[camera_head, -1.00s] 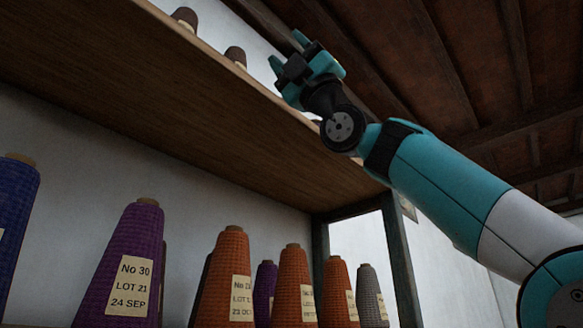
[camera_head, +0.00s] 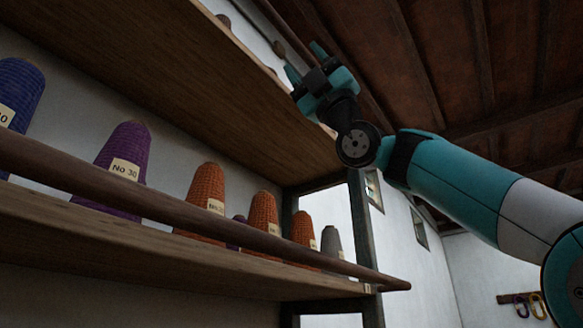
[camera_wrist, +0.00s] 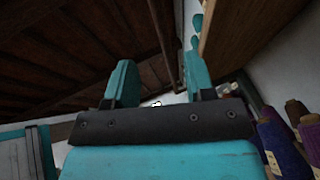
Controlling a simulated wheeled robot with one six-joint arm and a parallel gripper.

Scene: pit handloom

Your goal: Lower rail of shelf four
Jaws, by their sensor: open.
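My gripper (camera_head: 305,61) is raised high, near the front edge of the upper shelf (camera_head: 150,60), its fingers apart and empty. In the wrist view the gripper (camera_wrist: 158,72) shows a gap between its two teal fingers. A thin dark rail (camera_wrist: 163,40) runs beyond the fingers there; I cannot tell how far off it is. In the head view a dark bar (camera_head: 277,22) passes behind the gripper by the upper shelf. A round brown rail (camera_head: 200,215) runs along the front of the lower shelf (camera_head: 130,238). No shelf number is readable.
Purple (camera_head: 124,150), orange (camera_head: 205,190), blue (camera_head: 18,90) and grey (camera_head: 331,240) yarn cones stand on the lower shelf behind its rail. A dark post (camera_head: 362,220) supports the shelf end. Coloured loops (camera_head: 530,305) hang on the right wall. The ceiling is beamed.

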